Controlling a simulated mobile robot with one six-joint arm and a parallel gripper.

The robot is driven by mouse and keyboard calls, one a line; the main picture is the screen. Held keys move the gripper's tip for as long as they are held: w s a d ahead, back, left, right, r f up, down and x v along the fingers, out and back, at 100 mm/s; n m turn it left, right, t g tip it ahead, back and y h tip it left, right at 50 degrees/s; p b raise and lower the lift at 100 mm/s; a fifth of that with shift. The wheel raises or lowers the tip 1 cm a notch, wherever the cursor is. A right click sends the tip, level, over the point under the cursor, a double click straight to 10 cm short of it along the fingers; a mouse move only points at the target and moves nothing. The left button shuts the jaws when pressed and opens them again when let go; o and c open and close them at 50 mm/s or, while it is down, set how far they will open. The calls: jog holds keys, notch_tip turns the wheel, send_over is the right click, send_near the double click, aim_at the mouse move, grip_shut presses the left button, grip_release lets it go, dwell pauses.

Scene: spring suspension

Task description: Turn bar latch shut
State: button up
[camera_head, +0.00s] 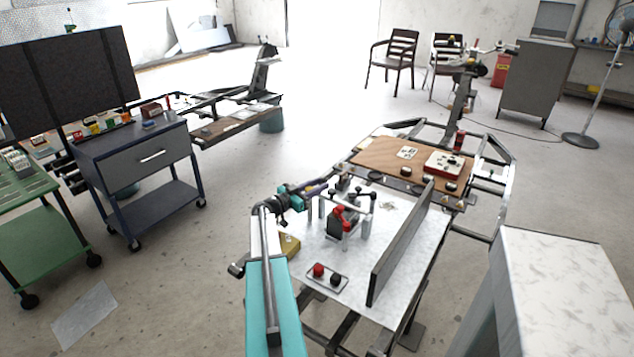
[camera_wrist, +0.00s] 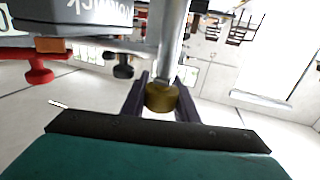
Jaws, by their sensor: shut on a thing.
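In the wrist view a grey bar (camera_wrist: 172,45) ends in a brass-coloured knob (camera_wrist: 161,97). I take this bar to be the bar latch. My gripper (camera_wrist: 160,104) is shut on the knob, with one dark purple finger on each side. In the head view my gripper (camera_head: 320,186) reaches the left side of a fixture (camera_head: 343,219) with grey posts and red and black parts. The latch is too small there to tell its angle. In the wrist view a grey block with lettering (camera_wrist: 90,12) is beside the bar.
The fixture stands on a pale tabletop (camera_head: 400,235). A tall dark panel (camera_head: 402,240) stands to its right. A small plate with red and black knobs (camera_head: 327,275) lies in front. A yellow block (camera_head: 290,246) is close to my arm.

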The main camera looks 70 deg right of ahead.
jog(key=shift+r, duration=0.1)
jog(key=o, duration=1.1)
jog(key=shift+c, duration=0.2)
jog(key=shift+w+f+n+t+h+b, duration=0.1)
jog(key=shift+f+n+t+h+b, duration=0.25)
jog(key=shift+n+t+b, duration=0.7)
jog(key=shift+w+d+r+t+h+b, duration=0.2)
jog(key=shift+t+h+b, duration=0.25)
jog(key=shift+b, duration=0.75)
jog(key=n+t+b, duration=0.1)
jog(key=b, duration=0.1)
jog(key=n+t+b, duration=0.1)
jog(key=t+b, duration=0.1)
jog(key=b, duration=0.1)
jog(key=shift+w+f+h, duration=0.1)
jog(key=shift+w+h, duration=0.2)
jog(key=shift+w, duration=0.05)
